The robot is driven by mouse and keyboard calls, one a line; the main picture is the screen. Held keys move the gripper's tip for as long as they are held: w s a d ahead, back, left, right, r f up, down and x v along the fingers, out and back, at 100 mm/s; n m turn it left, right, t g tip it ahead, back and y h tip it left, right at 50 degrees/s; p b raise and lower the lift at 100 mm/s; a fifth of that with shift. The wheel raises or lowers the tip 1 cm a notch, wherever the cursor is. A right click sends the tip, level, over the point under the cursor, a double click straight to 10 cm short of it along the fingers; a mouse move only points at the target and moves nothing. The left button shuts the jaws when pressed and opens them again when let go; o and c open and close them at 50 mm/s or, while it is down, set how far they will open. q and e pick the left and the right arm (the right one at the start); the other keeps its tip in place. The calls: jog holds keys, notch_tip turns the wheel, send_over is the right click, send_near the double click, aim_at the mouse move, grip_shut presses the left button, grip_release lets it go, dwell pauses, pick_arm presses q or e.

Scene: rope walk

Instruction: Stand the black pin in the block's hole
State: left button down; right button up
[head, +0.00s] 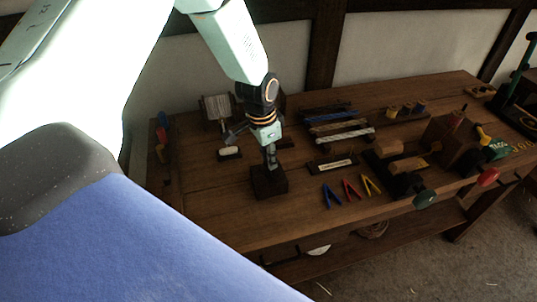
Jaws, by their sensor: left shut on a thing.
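The dark wooden block (268,184) stands on the workbench, near its front left part. My left gripper (271,161) points down right over the block's top and is shut on a thin dark thing, which I take to be the black pin. The pin is mostly hidden by the fingers and is hard to tell from the dark block. I cannot tell whether its lower end is in the hole or just above it. The hole itself is hidden. My right gripper is not in view.
The workbench (215,215) is clear in front and left of the block. Blue, red and yellow clips (351,190) lie to its right. A small labelled board (332,164) and a rack of rope strands (338,125) lie behind. Tools and a vice-like fixture (408,180) crowd the right.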

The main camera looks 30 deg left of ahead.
pick_arm(q)
jog(key=shift+w+f, duration=0.2)
jog(key=shift+f, duration=0.25)
jog(key=shift+f+b, duration=0.2)
jog(key=shift+b, duration=0.15)
jog(key=shift+s+f, duration=0.15)
jog(key=shift+f, duration=0.1)
jog(key=shift+f+b, duration=0.6)
jog(key=shift+b, duration=0.05)
jog(key=shift+f+b, duration=0.3)
jog(key=shift+f, duration=0.1)
